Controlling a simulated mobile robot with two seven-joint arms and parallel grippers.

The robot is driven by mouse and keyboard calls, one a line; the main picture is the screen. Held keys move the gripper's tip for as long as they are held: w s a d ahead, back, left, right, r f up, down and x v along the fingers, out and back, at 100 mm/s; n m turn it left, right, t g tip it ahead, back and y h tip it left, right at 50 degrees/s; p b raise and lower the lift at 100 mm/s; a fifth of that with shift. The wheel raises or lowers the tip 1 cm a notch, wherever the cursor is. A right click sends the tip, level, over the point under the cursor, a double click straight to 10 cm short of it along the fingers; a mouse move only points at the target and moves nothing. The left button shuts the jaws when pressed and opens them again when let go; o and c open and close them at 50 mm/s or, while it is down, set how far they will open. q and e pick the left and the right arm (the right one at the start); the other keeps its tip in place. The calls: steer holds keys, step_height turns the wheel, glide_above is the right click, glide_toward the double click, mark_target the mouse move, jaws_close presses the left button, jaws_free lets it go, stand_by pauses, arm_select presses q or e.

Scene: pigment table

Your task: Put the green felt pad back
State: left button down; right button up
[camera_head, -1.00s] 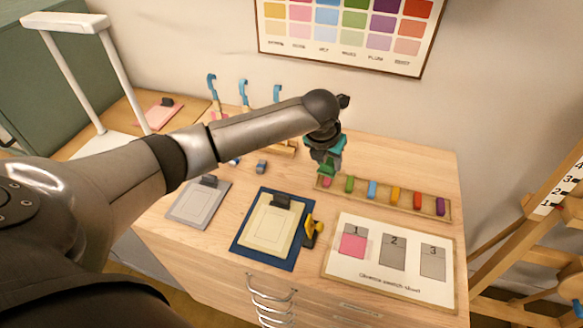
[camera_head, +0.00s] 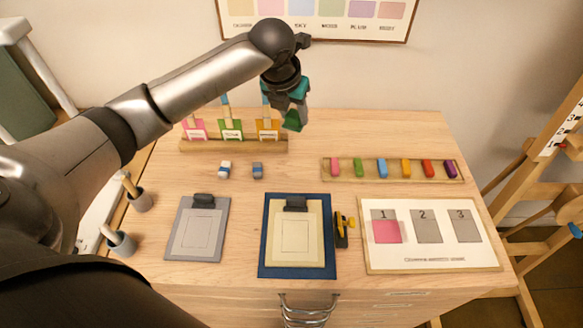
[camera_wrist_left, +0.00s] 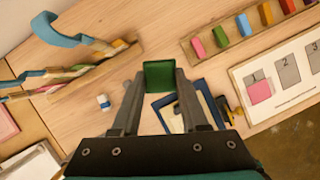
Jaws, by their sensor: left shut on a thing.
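My left gripper (camera_head: 294,112) is shut on the green felt pad (camera_head: 291,122), a small dark green block. The gripper holds it in the air, and in the head view it shows just right of the rack's right end. In the left wrist view the pad (camera_wrist_left: 159,75) sits between the two fingertips (camera_wrist_left: 160,82). A wooden rack (camera_head: 235,146) stands at the back left with pink (camera_head: 194,134), green (camera_head: 231,135) and orange (camera_head: 267,134) labelled pieces. The arm and gripper hide part of the space behind the rack. My right gripper is not in view.
A tray (camera_head: 391,180) of several coloured sticks lies to the right. A swatch sheet (camera_head: 430,250), a blue board (camera_head: 297,271) and a grey clipboard (camera_head: 197,229) lie in front. Two small blocks (camera_head: 224,169) (camera_head: 257,170) lie before the rack.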

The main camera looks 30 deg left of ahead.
arm_select(q)
step_height(320, 180, down, 13)
steer(key=shift+r+b, duration=0.2)
steer(key=shift+b, duration=0.45)
steer(key=shift+f+b, duration=0.4)
steer(key=shift+f, duration=2.05)
steer(key=shift+f, duration=0.15)
steer(key=shift+c, duration=2.1)
jaws_free()
steer(key=shift+r, duration=0.35)
steer(key=p+v, duration=0.2)
steer(key=v, duration=0.9)
steer(key=shift+s+r, duration=0.15)
steer(key=shift+r, duration=0.15)
